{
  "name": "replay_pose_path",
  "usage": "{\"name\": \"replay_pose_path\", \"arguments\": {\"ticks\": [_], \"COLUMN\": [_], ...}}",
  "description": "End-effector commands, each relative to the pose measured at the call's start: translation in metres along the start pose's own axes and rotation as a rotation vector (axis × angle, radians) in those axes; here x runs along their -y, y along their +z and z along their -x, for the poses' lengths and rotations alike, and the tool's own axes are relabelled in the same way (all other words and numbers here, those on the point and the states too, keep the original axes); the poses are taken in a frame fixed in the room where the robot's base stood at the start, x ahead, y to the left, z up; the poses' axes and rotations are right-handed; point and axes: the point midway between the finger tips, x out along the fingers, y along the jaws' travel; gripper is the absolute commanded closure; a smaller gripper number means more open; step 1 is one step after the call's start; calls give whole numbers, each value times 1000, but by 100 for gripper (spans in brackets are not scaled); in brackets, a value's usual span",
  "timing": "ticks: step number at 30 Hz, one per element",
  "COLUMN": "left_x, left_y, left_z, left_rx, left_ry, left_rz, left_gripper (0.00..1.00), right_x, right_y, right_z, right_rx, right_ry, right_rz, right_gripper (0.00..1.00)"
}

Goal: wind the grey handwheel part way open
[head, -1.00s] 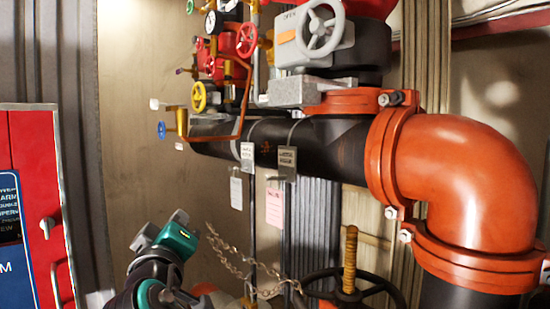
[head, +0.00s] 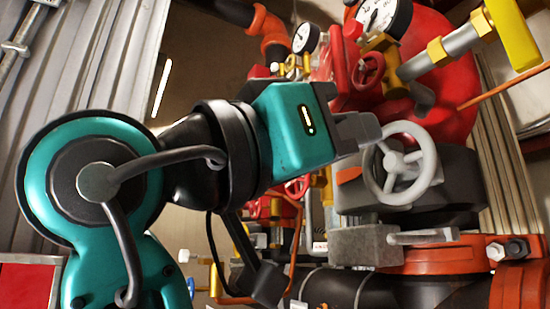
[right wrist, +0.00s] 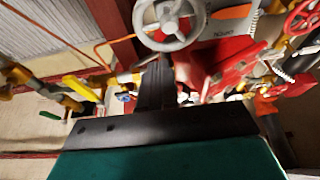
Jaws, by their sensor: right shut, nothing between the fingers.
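The grey handwheel (head: 428,160) has a round rim, spokes and a hub, and stands on the front of a grey valve gearbox (head: 452,178). It also shows at the top of the right wrist view (right wrist: 144,35). My right gripper (head: 372,128), with a teal body, is shut and empty. Its fingertips are close to the left rim of the wheel in the head view; I cannot tell whether they touch it. In the right wrist view the dark fingers (right wrist: 158,62) point at the wheel's lower rim. My left gripper is not in view.
A red handwheel (head: 368,70) and pressure gauges (head: 383,15) crowd behind and above the grey wheel. A grey block with a bar (head: 425,237) juts out below it. A yellow lever (head: 512,32) is at the upper right, and orange pipe couplings (head: 440,262) are below.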

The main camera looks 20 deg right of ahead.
Motion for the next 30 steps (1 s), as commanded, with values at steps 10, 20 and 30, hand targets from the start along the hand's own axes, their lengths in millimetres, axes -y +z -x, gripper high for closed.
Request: {"name": "replay_pose_path", "arguments": {"ticks": [10, 20, 30], "left_x": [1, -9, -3], "left_y": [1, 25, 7], "left_z": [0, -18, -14], "left_rx": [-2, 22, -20], "left_ry": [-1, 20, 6], "left_rz": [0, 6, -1], "left_gripper": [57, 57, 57], "right_x": [53, 8, -19], "right_y": [39, 51, 29], "right_z": [-12, -10, -26], "right_rx": [-1, 1, -1], "right_ry": [-1, -1, -2], "right_rz": [1, -8, 0], "right_gripper": [100, 100, 100]}}
